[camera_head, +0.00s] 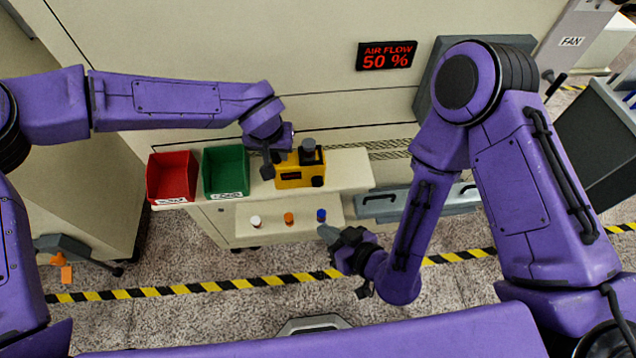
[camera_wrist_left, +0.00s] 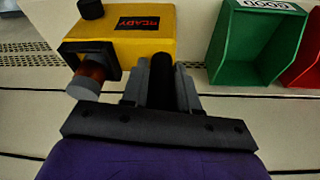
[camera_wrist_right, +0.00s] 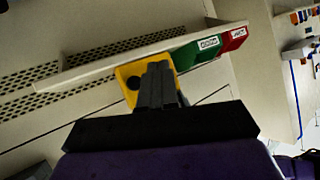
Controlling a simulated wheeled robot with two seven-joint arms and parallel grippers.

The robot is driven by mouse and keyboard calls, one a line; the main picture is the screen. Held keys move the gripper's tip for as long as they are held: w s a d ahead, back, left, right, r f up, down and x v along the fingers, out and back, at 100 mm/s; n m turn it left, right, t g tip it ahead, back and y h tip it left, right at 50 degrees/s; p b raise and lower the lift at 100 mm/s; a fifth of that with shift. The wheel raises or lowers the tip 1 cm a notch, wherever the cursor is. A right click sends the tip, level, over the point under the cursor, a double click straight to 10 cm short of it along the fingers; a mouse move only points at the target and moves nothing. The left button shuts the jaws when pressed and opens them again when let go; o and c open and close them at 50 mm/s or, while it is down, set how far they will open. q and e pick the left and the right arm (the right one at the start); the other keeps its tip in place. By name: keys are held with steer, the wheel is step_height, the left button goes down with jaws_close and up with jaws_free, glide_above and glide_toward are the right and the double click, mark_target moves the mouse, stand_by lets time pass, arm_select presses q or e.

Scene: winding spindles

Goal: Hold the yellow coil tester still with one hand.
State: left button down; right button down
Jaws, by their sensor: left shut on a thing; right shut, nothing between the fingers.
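The yellow coil tester (camera_head: 290,181) stands on the upper shelf, right of the green bin. Its dark display reads READY in the left wrist view (camera_wrist_left: 128,42). In that view a grey piece with a reddish-orange part (camera_wrist_left: 88,80) sits at the tester's dark front socket. My left gripper (camera_head: 267,172) is at the tester's left side, its fingers shut on a dark part, apparently a handle, beside the yellow body (camera_wrist_left: 165,85). My right gripper (camera_head: 328,236) is shut and empty, in front of the lower shelf.
A red bin (camera_head: 172,178) and a green bin (camera_head: 226,172) marked GOOD stand left of the tester. White (camera_head: 255,221), orange (camera_head: 288,218) and blue (camera_head: 321,215) topped pieces stand on the lower shelf, the blue one close to my right gripper. A wall display (camera_head: 386,56) reads AIR FLOW 50 %.

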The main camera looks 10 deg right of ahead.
steer(key=w, duration=0.8)
steer(key=shift+w, duration=0.35)
steer(key=shift+w, duration=0.1)
stand_by(1.6)
steer(key=shift+w, duration=0.3)
steer(key=shift+w, duration=0.5)
stand_by(0.5)
steer(key=shift+s, duration=1)
steer(key=s, duration=0.5)
